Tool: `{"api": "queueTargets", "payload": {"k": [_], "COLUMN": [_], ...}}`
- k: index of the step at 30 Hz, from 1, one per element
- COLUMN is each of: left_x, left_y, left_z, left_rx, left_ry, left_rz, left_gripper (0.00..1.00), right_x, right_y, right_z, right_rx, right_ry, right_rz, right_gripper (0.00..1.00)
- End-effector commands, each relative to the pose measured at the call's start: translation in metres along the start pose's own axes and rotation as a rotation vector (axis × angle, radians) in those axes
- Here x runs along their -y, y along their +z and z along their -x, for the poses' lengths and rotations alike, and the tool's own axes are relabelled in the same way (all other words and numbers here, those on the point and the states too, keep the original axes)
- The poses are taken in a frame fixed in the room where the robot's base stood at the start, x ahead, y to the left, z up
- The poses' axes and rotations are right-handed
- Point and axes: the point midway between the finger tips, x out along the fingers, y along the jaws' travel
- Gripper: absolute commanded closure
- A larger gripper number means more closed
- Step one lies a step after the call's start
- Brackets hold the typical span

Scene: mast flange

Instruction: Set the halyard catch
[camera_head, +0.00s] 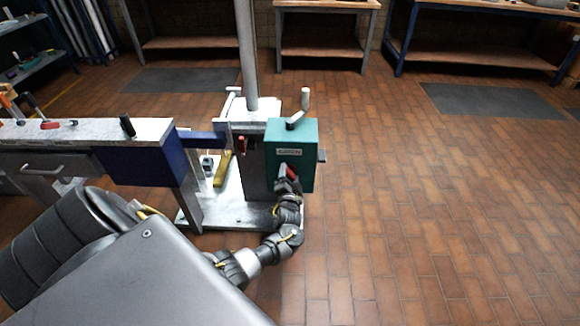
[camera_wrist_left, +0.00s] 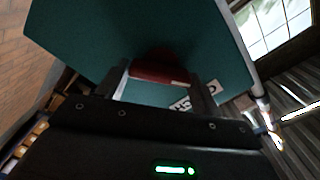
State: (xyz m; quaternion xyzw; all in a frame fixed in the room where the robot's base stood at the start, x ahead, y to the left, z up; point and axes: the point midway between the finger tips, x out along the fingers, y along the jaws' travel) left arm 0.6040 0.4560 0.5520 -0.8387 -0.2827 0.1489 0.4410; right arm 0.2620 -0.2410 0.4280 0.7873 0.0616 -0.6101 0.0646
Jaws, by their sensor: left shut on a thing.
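A teal box (camera_head: 304,148) with a white label and a crank with a pale handle (camera_head: 305,98) on top is fixed beside the grey mast (camera_head: 247,55). A red catch sits low on the front of the box. My left gripper (camera_head: 288,178) is at this catch. In the left wrist view the teal face (camera_wrist_left: 110,35) fills the upper part, and the two fingers (camera_wrist_left: 163,88) are shut on the red catch (camera_wrist_left: 158,68). The fingers hide part of the catch and label. My right gripper does not show.
A workbench (camera_head: 90,131) with clamps and a blue end stands left of the mast. The mast's metal base plate (camera_head: 232,208) rests on the brick-tiled floor. More benches (camera_head: 325,48) line the back wall. The floor to the right is clear, with a dark mat (camera_head: 485,100).

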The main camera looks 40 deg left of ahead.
Motion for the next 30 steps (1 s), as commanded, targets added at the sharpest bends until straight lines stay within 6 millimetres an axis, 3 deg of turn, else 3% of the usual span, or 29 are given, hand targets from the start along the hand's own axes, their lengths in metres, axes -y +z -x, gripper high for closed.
{"api": "queueTargets", "payload": {"k": [15, 30], "left_x": [-0.002, -0.004], "left_y": [-0.004, -0.003], "left_z": [0.0, 0.0], "left_rx": [-0.006, -0.007], "left_ry": [0.003, 0.001], "left_rz": [-0.435, -0.608], "left_gripper": [0.57, 0.57], "right_x": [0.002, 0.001], "right_y": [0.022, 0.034], "right_z": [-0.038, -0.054], "right_rx": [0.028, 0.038], "right_ry": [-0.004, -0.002], "right_rz": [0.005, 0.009], "right_gripper": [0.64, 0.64]}}
